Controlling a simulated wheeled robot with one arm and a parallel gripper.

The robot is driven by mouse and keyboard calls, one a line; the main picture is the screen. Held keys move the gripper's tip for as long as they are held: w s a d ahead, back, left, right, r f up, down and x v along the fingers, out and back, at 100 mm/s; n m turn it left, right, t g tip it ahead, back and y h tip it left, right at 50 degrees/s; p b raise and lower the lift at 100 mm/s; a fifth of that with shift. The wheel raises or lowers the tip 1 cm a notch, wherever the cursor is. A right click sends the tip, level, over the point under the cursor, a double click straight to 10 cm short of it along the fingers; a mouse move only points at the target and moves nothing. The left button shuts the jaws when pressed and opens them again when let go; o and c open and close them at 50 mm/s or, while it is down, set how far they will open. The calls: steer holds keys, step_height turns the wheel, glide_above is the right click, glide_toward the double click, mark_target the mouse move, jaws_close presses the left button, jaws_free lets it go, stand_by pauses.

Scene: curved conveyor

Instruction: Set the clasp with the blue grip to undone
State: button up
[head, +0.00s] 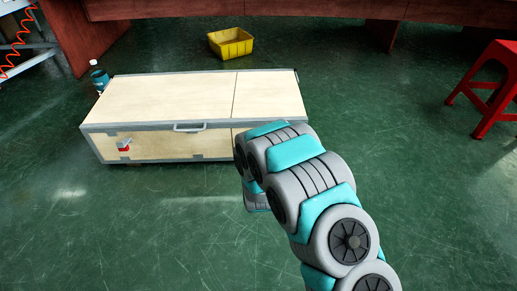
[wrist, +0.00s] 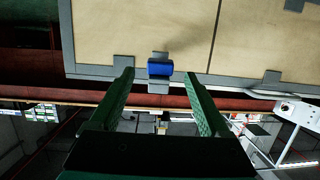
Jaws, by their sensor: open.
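The clasp with the blue grip (wrist: 160,68) shows in the wrist view, on the grey edge trim of the wooden chest (wrist: 115,30). Its grey plates show on both sides of the blue grip. I cannot tell for sure whether it is fastened. My gripper (wrist: 157,76) is open and empty. Its two green fingers point at the clasp, one on each side of the blue grip in the picture, with no visible contact. In the head view the chest (head: 170,97) stands on the floor, and my arm covers its right front, hiding this clasp and my fingers.
A bottle (head: 99,77) stands behind the chest's left end. A yellow bin (head: 230,43) lies behind, a red stool (head: 490,88) right. Floor in front is clear.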

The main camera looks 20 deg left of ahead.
steer(key=v, duration=0.4)
steer(key=shift+s, duration=0.2)
